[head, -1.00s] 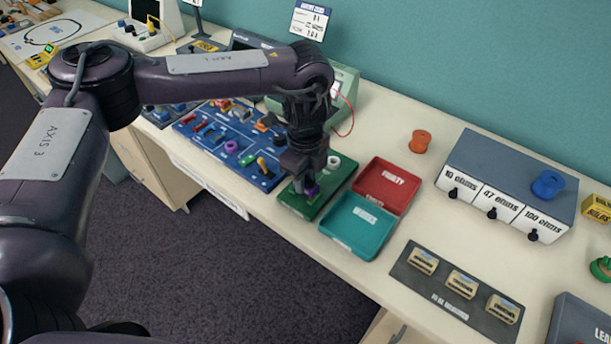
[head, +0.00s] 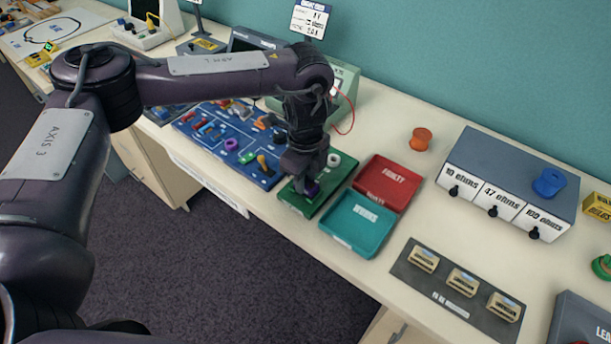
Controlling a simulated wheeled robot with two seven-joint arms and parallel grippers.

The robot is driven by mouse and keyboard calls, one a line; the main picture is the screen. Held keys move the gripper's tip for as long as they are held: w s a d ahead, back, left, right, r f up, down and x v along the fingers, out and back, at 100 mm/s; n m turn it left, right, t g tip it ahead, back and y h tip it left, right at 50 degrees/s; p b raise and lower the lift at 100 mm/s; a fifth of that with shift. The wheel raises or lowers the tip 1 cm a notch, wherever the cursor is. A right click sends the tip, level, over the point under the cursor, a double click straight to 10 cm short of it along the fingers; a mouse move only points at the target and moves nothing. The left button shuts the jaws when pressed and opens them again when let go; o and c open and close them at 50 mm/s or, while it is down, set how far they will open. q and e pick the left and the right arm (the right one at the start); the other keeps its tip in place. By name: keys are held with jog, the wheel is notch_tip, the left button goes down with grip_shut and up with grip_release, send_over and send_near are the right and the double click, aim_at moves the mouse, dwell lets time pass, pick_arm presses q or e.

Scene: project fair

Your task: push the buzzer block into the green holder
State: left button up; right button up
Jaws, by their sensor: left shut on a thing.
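The green holder (head: 331,190) is a flat green board near the front edge of the table, left of the red and teal trays. My left gripper (head: 307,187) points down over its left-front part and is shut on a small purple block, taken to be the buzzer block (head: 313,189). Only a little of the block shows beneath the dark fingers. It is low, at or just above the board; whether it is fully seated is hidden. A white round part (head: 334,160) stands on the board behind the gripper. My right gripper is not in view.
The blue board (head: 215,155) with several coloured parts lies left of the holder. The red tray (head: 388,184) and teal tray (head: 358,224) stand close on its right. A green-grey instrument (head: 347,92) with a red wire is behind. Bare table lies around the orange spool (head: 421,139).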

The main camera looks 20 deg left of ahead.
pick_arm(q)
jog(key=shift+f, duration=0.3)
jog(key=o, duration=1.5)
jog(key=shift+o, duration=0.2)
jog(key=shift+r, duration=0.15)
jog(key=shift+r+p, duration=3.25)
jog(key=shift+r, duration=0.7)
jog(key=shift+f, duration=0.1)
